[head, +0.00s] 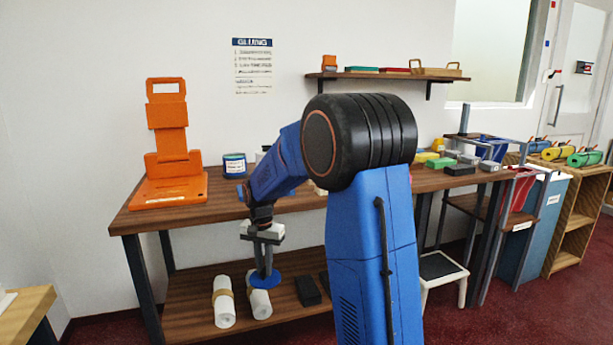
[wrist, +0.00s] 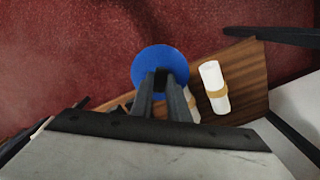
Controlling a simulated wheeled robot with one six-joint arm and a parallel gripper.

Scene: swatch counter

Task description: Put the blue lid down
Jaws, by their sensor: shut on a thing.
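The blue lid (head: 268,283) is a round disc held below my gripper (head: 264,273), in front of the lower shelf of the wooden counter. In the wrist view the lid (wrist: 160,66) shows as a blue disc at the tips of my gripper (wrist: 161,84). The fingers are shut on a dark part at its middle. In the head view the lid covers part of a white roll behind it. In the wrist view red floor and the shelf edge lie beyond the lid.
The counter's lower shelf (head: 185,328) carries white rolls (head: 223,302) and a dark block (head: 308,290). On the counter top (head: 228,203) stand an orange stand (head: 170,150) and a blue tin (head: 235,165). Free counter top shows between the orange stand and my arm. A step stool (head: 440,268) stands at right.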

